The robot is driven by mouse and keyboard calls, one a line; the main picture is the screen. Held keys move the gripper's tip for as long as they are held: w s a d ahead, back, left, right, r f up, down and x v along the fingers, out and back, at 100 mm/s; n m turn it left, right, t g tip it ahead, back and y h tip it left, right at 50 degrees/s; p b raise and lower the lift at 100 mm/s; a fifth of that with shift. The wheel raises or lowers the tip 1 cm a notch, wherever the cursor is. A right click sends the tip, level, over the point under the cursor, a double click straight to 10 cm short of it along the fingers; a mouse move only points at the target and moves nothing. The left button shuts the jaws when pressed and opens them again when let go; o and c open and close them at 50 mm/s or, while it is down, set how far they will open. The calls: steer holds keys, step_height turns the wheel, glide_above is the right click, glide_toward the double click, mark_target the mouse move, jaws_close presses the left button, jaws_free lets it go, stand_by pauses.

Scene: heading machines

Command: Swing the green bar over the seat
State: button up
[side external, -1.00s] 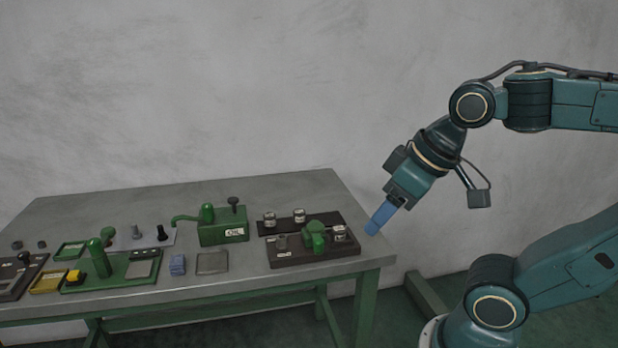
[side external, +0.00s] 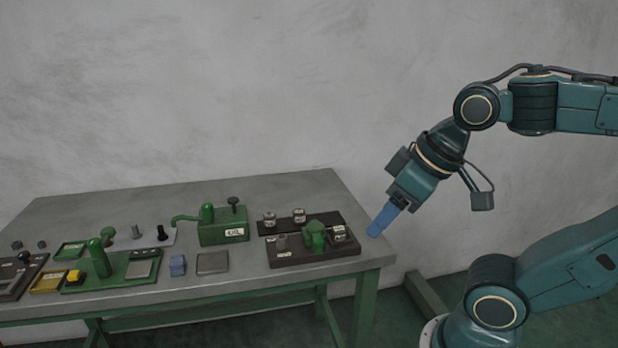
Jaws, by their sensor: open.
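I cannot tell for certain which part is the green bar or the seat. A green swivel piece (side external: 314,235) stands on a dark base (side external: 290,257) at the right of the bench. A green box labelled OIL (side external: 222,228) has a thin green arm (side external: 186,218) reaching left. A green post (side external: 101,260) stands on a green plate (side external: 122,276) at the left. My gripper (side external: 381,221), with blue fingers, is open and empty just off the bench's right edge, touching none of these. The finger gap is hidden from this side.
Small labelled cylinders (side external: 299,216) stand on the dark bases. A yellow tray (side external: 48,282) is at the far left. The bench (side external: 200,190) is clear along its back.

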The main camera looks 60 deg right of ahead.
steer(key=shift+w+d+r, duration=0.1)
steer(key=shift+w, duration=0.1)
steer(key=c, duration=1.1)
steer(key=shift+w+d+r+m, duration=0.2)
steer(key=shift+w+m, duration=0.1)
steer(key=shift+w, duration=0.2)
jaws_close()
steer(key=w+d+f+m+g+h, duration=0.1)
steer(key=w+m+g+h, duration=0.15)
steer(key=w, duration=0.65)
steer(key=w+d+f+m+g+h, duration=0.15)
steer(key=w+m, duration=0.25)
steer(key=w, duration=0.4)
steer(key=w+a+f+m+g+h, duration=0.2)
steer(key=w+a+f+m, duration=0.1)
steer(key=w+a+f, duration=0.1)
steer(key=shift+w+f+h, duration=0.4)
steer(key=shift+w+f, duration=0.15)
steer(key=shift+f, duration=0.45)
